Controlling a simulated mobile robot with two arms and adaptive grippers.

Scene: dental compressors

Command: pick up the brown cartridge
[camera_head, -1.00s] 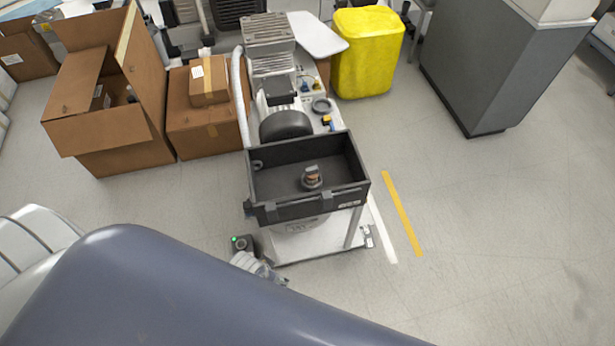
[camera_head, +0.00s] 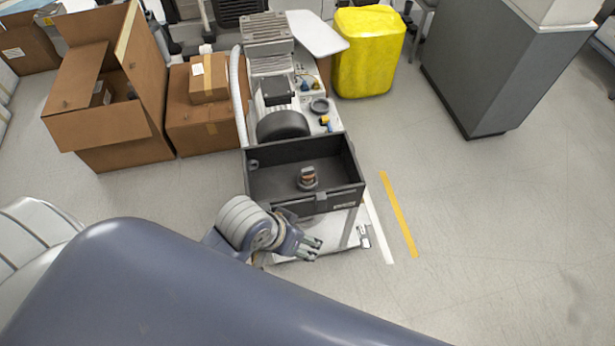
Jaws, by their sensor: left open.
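The brown cartridge (camera_head: 308,178) stands inside the black open bin (camera_head: 272,204), toward its right side. It looks small, with a grey base and a brown-orange middle. My left gripper (camera_head: 316,249) is open and empty, in front of the bin's near wall and apart from the cartridge. Its fingers point right, over the pale cart base. My right gripper is not in view.
The compressor unit (camera_head: 270,70) stands behind the bin. Cardboard boxes (camera_head: 120,130) are at the left and a yellow bin (camera_head: 367,55) behind at the right. A grey cabinet (camera_head: 500,65) stands at the far right. The floor right of the yellow stripe (camera_head: 398,215) is clear.

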